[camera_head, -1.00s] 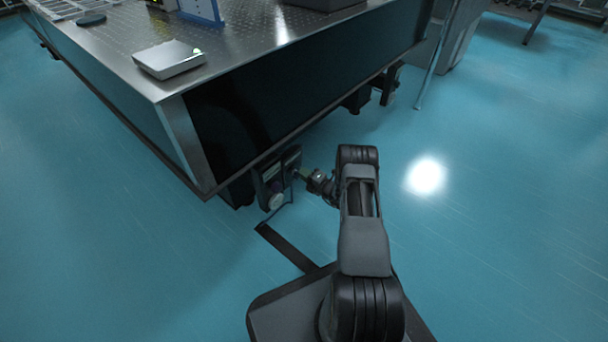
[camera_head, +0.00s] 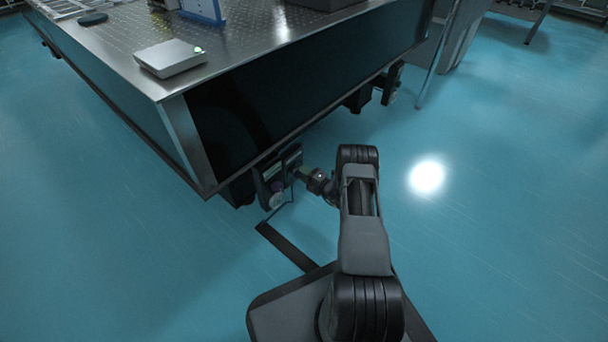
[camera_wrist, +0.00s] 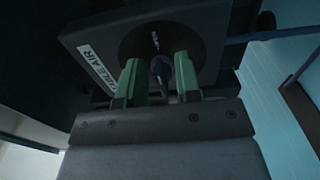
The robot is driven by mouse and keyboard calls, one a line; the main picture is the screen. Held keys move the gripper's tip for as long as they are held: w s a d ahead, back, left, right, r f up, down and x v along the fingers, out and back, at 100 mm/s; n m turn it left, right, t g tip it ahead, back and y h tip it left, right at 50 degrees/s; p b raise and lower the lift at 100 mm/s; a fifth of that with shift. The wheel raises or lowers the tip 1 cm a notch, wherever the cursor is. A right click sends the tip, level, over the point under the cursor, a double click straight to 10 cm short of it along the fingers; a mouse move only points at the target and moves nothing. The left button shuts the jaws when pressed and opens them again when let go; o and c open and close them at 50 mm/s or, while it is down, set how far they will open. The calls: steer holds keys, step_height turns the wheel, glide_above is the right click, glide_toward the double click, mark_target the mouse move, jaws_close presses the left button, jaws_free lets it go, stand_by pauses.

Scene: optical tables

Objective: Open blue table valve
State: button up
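The valve sits in a round recess of a dark box under the table's near corner. In the wrist view its small dark blue handle (camera_wrist: 160,68) shows in front of the recess. A white label (camera_wrist: 97,68) on the box reads "AIR" at its end. My gripper (camera_wrist: 158,64) has its two green fingers on either side of the handle, with a gap visible at least on the left. I cannot tell whether the right finger touches it. In the head view the box (camera_head: 271,184) shows at the table's underside, and my gripper (camera_head: 301,174) reaches it from the right.
The large optical table (camera_head: 265,55) overhangs the box, and its lower edge is close above my gripper. A white device (camera_head: 170,58) lies on the tabletop. A blue tube (camera_wrist: 270,35) runs right from the box. The blue floor to the right is open.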

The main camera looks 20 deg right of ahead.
steer(key=shift+d, duration=0.15)
steer(key=p+v, duration=0.4)
steer(key=v, duration=1)
steer(key=shift+p, duration=0.35)
steer(key=shift+r, duration=0.1)
